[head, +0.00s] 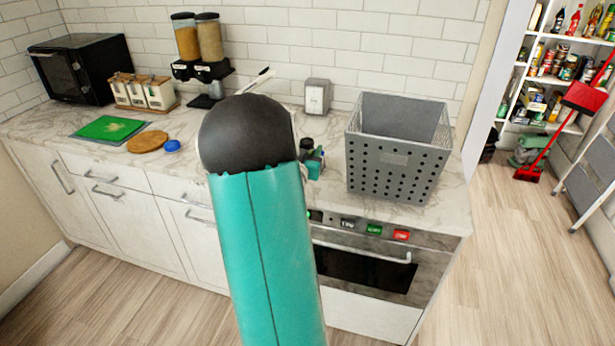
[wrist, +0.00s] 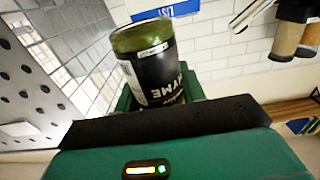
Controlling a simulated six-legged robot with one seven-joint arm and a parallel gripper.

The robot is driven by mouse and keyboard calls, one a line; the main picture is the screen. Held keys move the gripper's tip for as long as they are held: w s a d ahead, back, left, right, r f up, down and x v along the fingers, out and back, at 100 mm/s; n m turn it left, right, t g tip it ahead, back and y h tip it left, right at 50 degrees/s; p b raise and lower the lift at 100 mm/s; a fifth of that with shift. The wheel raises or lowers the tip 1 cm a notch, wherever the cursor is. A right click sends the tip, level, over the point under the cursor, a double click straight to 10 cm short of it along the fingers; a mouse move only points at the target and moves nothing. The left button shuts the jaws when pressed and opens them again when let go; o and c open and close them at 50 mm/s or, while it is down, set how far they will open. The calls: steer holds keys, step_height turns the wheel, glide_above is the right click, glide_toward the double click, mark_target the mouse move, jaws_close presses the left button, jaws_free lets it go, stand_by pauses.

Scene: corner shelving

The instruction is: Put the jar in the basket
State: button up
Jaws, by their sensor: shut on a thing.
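The jar (wrist: 155,75) is a dark-labelled cylinder with a green end, and its lettering shows upside down in the wrist view. My gripper (head: 314,162) is shut on it, with green fingers on both sides of the jar. In the head view my arm hides much of the gripper, and only a small dark and teal part shows just left of the basket. The basket (head: 388,172) is a grey, perforated, open-topped box on the counter above the oven. Its holed wall (wrist: 40,88) also shows at the left of the wrist view.
A napkin holder (head: 317,96) stands behind, by the tiled wall. Cereal dispensers (head: 202,60), a canister rack (head: 145,93), a black microwave (head: 80,68), a green cutting board (head: 109,128) and a round wooden board (head: 148,141) are on the counter's left. Bare counter (head: 445,200) lies right of the basket.

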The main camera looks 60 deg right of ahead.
steer(key=shift+f, duration=3.2)
steer(key=shift+f, duration=0.15)
steer(key=o, duration=1)
steer(key=shift+o, duration=0.2)
steer(key=s+a, duration=0.2)
steer(key=a, duration=1)
steer(key=shift+w, duration=0.1)
